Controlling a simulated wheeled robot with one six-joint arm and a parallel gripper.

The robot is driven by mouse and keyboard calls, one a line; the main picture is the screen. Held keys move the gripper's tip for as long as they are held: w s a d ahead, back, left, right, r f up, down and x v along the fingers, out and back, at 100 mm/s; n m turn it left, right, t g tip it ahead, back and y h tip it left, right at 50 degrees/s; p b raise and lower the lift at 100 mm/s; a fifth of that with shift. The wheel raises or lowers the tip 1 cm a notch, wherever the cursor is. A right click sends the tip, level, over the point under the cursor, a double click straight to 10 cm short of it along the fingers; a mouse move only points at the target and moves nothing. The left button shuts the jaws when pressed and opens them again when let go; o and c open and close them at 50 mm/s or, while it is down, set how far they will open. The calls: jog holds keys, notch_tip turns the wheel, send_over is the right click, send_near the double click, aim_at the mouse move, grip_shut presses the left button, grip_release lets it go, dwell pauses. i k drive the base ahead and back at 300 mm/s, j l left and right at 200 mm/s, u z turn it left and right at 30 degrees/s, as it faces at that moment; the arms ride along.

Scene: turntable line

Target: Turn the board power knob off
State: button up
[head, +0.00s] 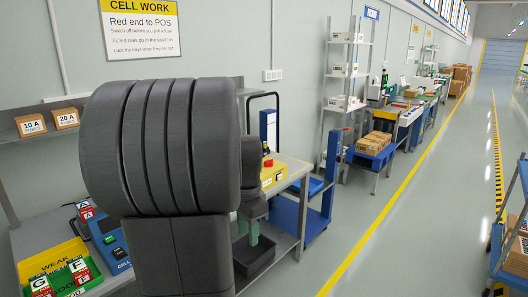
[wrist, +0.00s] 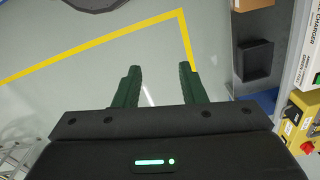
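My gripper (wrist: 157,85) is open and empty, its two green fingers apart over bare floor in the wrist view. In the head view its green fingers (head: 247,232) show beside my large grey arm. A yellow box (head: 282,172) with a red button (head: 268,163) stands on a bench behind my arm.
A black bin (wrist: 253,62) and a white charger box (wrist: 305,60) lie near the yellow box. A blue cell device (head: 109,243) and a green tray (head: 88,287) stand on the left bench. My arm hides much of the middle. The aisle floor (head: 400,215) is clear.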

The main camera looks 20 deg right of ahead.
aim_at(268, 163)
jog(key=i+l+u, duration=0.15)
jog(key=i+l, duration=0.55)
jog(key=i+l+u, duration=0.15)
jog(key=i+l, duration=0.6)
jog(key=i+l+u, duration=0.15)
jog(key=i+l, duration=0.5)
jog(key=l, duration=0.2)
